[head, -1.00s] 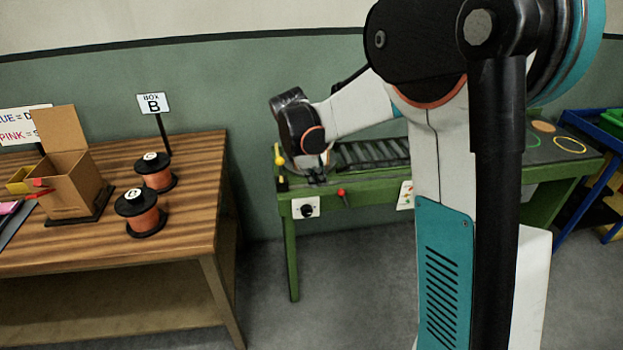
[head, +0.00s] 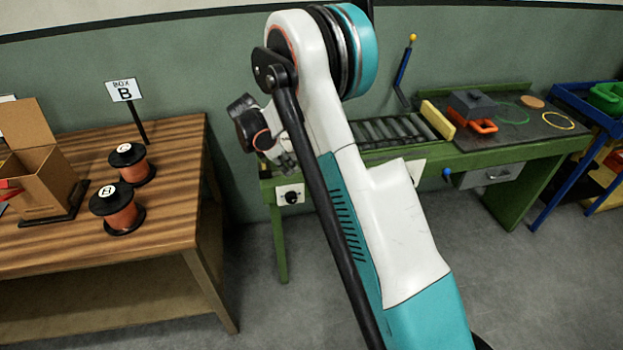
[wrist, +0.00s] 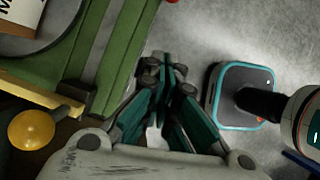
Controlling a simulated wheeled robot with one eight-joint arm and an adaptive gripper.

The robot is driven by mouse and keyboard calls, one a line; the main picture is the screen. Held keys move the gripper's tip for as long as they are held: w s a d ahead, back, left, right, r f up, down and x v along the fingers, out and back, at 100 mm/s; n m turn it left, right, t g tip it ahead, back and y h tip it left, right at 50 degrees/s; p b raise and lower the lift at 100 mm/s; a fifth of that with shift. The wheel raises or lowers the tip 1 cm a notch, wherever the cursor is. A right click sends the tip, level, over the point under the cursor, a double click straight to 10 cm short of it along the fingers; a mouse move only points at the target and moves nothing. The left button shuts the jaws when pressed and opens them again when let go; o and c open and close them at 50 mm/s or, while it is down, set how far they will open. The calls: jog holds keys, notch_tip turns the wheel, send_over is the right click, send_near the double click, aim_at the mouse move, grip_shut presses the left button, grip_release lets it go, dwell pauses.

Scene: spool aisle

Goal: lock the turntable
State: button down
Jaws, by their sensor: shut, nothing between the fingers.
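My gripper (head: 285,163) is at the left end of the green bench (head: 470,160), seen small beside my arm. In the wrist view my gripper (wrist: 165,68) is shut and empty, its dark teal fingers together over the bench's edge and the floor. A round grey-rimmed plate (wrist: 50,40), possibly the turntable, is at the upper left, apart from the fingers, with a lettered piece on it. A yellow ball knob (wrist: 32,130) is at the lower left, and a red knob shows at the top edge. In the head view my arm hides part of the bench's left end.
A white plate with a black dial (head: 290,195) is on the bench front. Rollers (head: 385,131), a yellow bar (head: 437,120) and a blue knob (head: 447,174) are farther right. The wooden table (head: 150,215) with spools stands left, across a floor gap.

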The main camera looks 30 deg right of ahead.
aim_at(313, 179)
jog(key=shift+f, duration=0.1)
jog(key=b+x, duration=0.3)
jog(key=x, duration=0.7)
jog(key=shift+b, duration=0.35)
jog(key=d, duration=0.1)
jog(key=d+b, duration=0.1)
jog(key=d, duration=0.1)
jog(key=shift+s+r, duration=0.2)
jog(key=shift+r, duration=0.1)
jog(key=shift+d+r, duration=0.15)
jog(key=shift+d, duration=0.3)
jog(key=shift+d+r, duration=0.1)
jog(key=shift+s+d+r+y, duration=0.1)
jog(key=shift+d+r+y, duration=0.1)
jog(key=shift+y, duration=0.1)
